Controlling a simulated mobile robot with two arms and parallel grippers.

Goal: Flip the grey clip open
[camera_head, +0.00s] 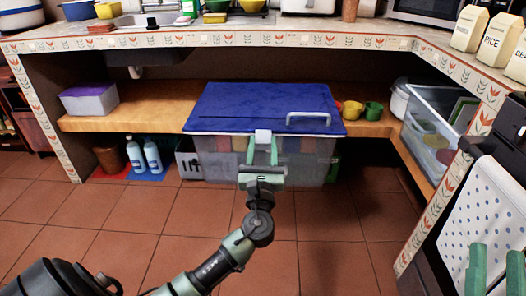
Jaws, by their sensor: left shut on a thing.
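The grey clip (263,134) is at the middle of the lid's front edge. My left gripper (262,146) reaches up to it from the front and is shut on the clip. The fingers hide the clip's lower part, so its exact angle is hard to tell. My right gripper (496,268) shows at the bottom right corner, with its two green fingers apart and nothing visible between them.
A pale lidded box (90,100), yellow and green cups (353,109) and a clear bin (428,130) share the shelf. Bottles (152,156) stand below. The counter edge (220,39) overhangs above. The tiled floor in front is open.

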